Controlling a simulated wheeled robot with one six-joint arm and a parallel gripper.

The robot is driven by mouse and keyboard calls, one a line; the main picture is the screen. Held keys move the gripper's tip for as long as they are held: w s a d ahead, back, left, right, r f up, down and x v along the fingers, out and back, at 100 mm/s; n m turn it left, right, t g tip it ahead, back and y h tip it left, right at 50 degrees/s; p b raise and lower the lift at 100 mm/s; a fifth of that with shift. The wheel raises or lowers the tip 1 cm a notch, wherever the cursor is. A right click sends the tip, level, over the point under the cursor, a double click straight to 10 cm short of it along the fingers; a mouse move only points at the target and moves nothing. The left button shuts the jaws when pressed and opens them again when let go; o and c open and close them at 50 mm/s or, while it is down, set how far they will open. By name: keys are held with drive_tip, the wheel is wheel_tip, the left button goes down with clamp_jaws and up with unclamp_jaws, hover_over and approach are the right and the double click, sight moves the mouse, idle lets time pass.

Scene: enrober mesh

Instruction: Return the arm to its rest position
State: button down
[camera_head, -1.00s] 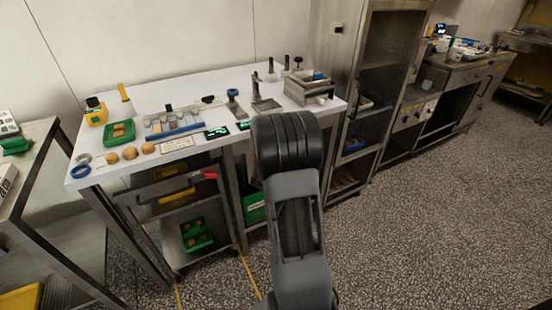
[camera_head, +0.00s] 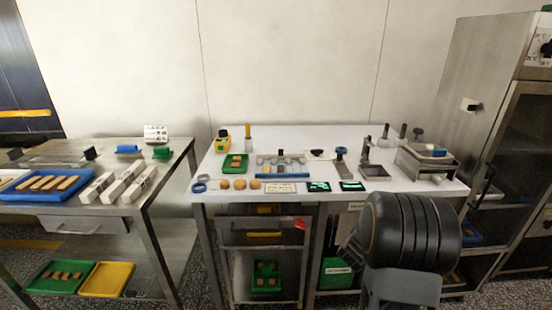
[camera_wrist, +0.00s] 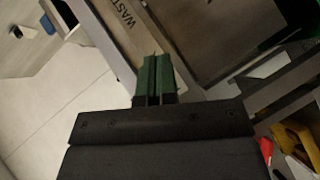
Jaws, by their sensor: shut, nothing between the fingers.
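My arm shows at the lower right of the head view, its dark rounded joint in front of the right end of the white-topped workbench (camera_head: 330,205). The gripper itself cannot be made out there. In the wrist view my gripper (camera_wrist: 155,78) has its two green fingers pressed together with nothing between them. Its tips point toward a pale panel marked "WAST..." (camera_wrist: 122,30), and I cannot tell how far away that is.
The workbench carries a green tray (camera_head: 234,164), round brown pieces and metal tools. A side table (camera_head: 172,160) stands left, a steel cabinet (camera_head: 508,130) right. Under the bench are a cart with a red-tipped handle (camera_head: 300,224) and a green bin (camera_head: 337,277).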

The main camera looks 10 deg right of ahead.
drive_tip(key=a+f+m+g+y, duration=0.1)
drive_tip(key=a+f+m+y, duration=0.2)
drive_tip(key=a+f+y, duration=0.25)
drive_tip(key=s+a+r+m+g+y+p, duration=0.2)
drive_tip(key=s+a+r+y+p, duration=0.15)
drive_tip(key=a, duration=0.45)
drive_tip(key=s+a+r+p, duration=0.3)
drive_tip(key=s+a+r, duration=0.1)
drive_tip(key=r, duration=0.4)
drive_tip(key=s+a+r+n+g+y+p, duration=0.1)
drive_tip(key=s+a+r+p, duration=0.3)
drive_tip(key=a+r, duration=0.2)
drive_tip(key=s+a+r+n+y+p, duration=0.1)
drive_tip(key=s+a+r+p, duration=0.2)
drive_tip(key=r, duration=0.7)
drive_tip(key=shift+s+a+g+p, duration=0.35)
drive_tip(key=shift+s+a, duration=0.3)
drive_tip(key=shift+a, duration=0.45)
